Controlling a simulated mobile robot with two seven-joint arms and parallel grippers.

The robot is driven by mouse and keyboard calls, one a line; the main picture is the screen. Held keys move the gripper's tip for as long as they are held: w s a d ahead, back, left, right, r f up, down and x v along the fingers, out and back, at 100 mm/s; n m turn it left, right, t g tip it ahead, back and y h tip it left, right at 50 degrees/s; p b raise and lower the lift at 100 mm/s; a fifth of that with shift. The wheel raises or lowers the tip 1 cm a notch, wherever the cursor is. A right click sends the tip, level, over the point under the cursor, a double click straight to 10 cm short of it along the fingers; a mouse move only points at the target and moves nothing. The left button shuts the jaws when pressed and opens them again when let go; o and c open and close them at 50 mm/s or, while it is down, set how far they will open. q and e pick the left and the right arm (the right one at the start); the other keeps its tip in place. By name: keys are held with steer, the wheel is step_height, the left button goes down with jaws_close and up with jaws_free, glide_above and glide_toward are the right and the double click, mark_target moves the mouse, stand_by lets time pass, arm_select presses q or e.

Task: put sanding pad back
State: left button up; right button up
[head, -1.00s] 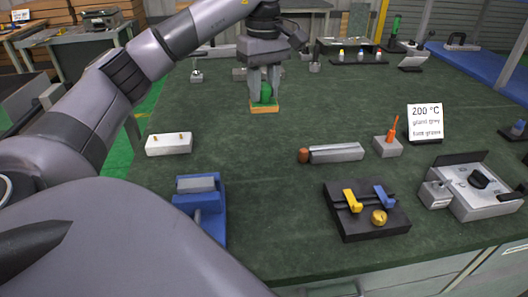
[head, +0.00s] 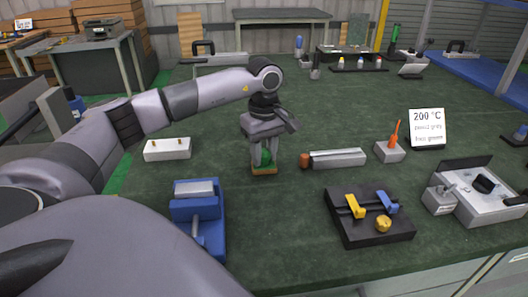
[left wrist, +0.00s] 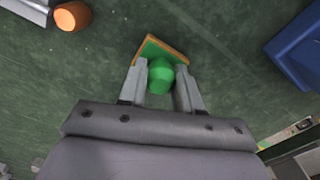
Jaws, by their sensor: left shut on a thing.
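The sanding pad has a green knob on a flat orange-brown base (head: 264,171). My left gripper (head: 263,156) points down and is shut on the green knob. The pad is at or just above the green tabletop; I cannot tell whether it touches. In the left wrist view the pad's base (left wrist: 158,46) shows beyond the knob, which sits between the two fingers of the gripper (left wrist: 161,85). My right gripper is not in view.
A grey bar with a brown end (head: 338,158) lies just right of the pad. A white block with two pegs (head: 168,150) is to the left. A blue vise (head: 198,215) and a black fixture (head: 370,218) stand nearer. Bare tabletop lies behind the pad.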

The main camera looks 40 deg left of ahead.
mark_target(264, 151)
arm_select(q)
steer(key=shift+f, duration=0.1)
steer(key=o, duration=0.9)
steer(key=shift+o, duration=0.2)
steer(key=shift+r, duration=0.25)
step_height(264, 151, up, 12)
steer(key=shift+f, duration=0.1)
